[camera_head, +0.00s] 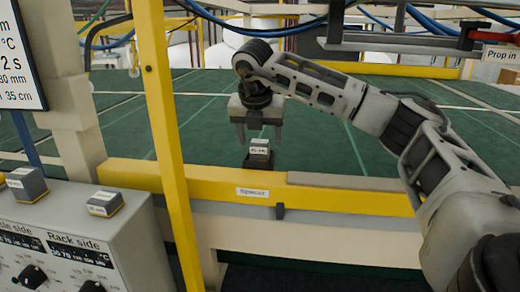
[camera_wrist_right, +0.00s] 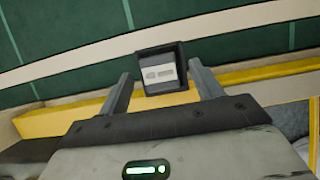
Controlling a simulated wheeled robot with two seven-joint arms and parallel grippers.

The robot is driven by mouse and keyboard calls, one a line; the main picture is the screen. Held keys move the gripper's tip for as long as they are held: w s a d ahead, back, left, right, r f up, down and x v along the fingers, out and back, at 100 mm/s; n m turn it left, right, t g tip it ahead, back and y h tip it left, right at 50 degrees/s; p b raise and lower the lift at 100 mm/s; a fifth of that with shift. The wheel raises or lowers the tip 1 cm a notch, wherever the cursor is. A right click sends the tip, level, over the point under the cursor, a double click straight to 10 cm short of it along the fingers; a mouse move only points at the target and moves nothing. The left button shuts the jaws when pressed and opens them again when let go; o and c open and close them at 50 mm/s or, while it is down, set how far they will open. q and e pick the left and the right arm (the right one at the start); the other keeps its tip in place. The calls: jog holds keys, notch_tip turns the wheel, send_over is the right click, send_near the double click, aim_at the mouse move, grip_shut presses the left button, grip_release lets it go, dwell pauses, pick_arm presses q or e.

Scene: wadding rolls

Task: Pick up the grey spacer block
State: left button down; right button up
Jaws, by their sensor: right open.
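The grey spacer block (camera_head: 260,147), with a white label on it, sits in a dark holder (camera_head: 258,163) at the yellow rail, above the "Spacer" sign. In the right wrist view the block (camera_wrist_right: 161,72) shows its label between and slightly beyond the fingertips. My right gripper (camera_head: 259,137) points down over the block with its fingers spread, one toward each side. It is open and empty. Whether the fingers touch the block cannot be told. My left gripper is not in view.
A yellow rail (camera_head: 340,198) runs across in front of the green table (camera_head: 330,145). A yellow post (camera_head: 168,120) stands at left. Two other grey blocks (camera_head: 27,183) (camera_head: 105,203) lie on the control panel (camera_head: 70,225). A red "Prop in" bar hangs at upper right.

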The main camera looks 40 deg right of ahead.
jog(key=shift+d+f, duration=0.1)
jog(key=shift+f, duration=0.2)
jog(key=c, duration=1.1)
jog(key=shift+w+r, duration=0.1)
